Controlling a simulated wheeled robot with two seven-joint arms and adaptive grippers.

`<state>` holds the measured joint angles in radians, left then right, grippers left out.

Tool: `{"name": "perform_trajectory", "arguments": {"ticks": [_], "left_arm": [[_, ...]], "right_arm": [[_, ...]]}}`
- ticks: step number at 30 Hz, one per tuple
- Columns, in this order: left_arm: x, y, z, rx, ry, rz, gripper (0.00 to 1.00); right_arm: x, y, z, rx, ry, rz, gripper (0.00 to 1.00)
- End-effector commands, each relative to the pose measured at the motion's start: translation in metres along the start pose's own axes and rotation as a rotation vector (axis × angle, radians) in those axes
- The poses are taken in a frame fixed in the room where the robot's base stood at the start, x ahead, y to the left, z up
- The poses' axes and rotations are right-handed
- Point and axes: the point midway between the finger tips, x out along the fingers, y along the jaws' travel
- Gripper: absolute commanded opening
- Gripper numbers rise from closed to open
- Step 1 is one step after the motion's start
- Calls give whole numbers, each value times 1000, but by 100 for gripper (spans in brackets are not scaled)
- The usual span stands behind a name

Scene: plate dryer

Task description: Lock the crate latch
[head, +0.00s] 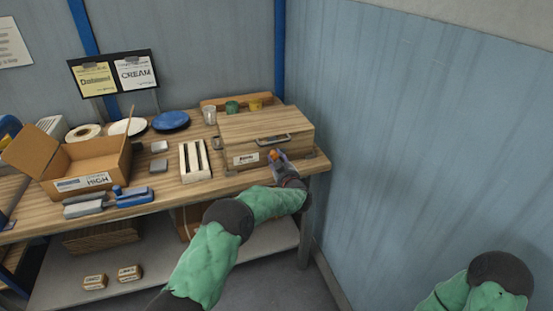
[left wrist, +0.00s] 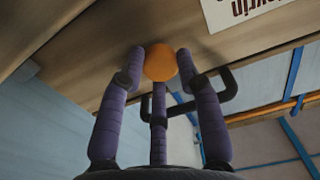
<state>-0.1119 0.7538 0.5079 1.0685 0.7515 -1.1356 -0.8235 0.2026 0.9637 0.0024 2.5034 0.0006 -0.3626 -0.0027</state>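The wooden crate (head: 265,128) stands on the right end of the workbench, lid down, with a dark handle (head: 273,140) on it. A round orange latch knob (head: 273,155) is at its front; it also shows in the left wrist view (left wrist: 160,63). My left gripper (head: 278,163) is at the crate front. In the left wrist view its purple fingers (left wrist: 160,75) converge on the knob, with tips against both sides and one finger below. The rest of the latch is hidden. My right gripper is out of view; only part of my right arm shows.
The workbench (head: 222,186) also holds a slotted wooden block (head: 194,160), an open cardboard box (head: 95,155), plates (head: 171,120) and cups (head: 232,107). A blue wall (head: 400,130) rises close to the crate's right. Floor right of the bench is clear.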

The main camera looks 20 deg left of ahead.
Motion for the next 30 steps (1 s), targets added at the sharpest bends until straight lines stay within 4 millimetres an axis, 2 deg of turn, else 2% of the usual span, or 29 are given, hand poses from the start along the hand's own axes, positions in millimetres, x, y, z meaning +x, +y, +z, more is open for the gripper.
{"name": "perform_trajectory", "arguments": {"ticks": [8,14,30], "left_arm": [[1,-1,-5,-26,7,-2,1],[2,-1,-6,-111,10,-2,1],[2,-4,-6,-592,14,-2,1]], "right_arm": [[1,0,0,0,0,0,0],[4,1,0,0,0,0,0],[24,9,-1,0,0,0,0]]}}
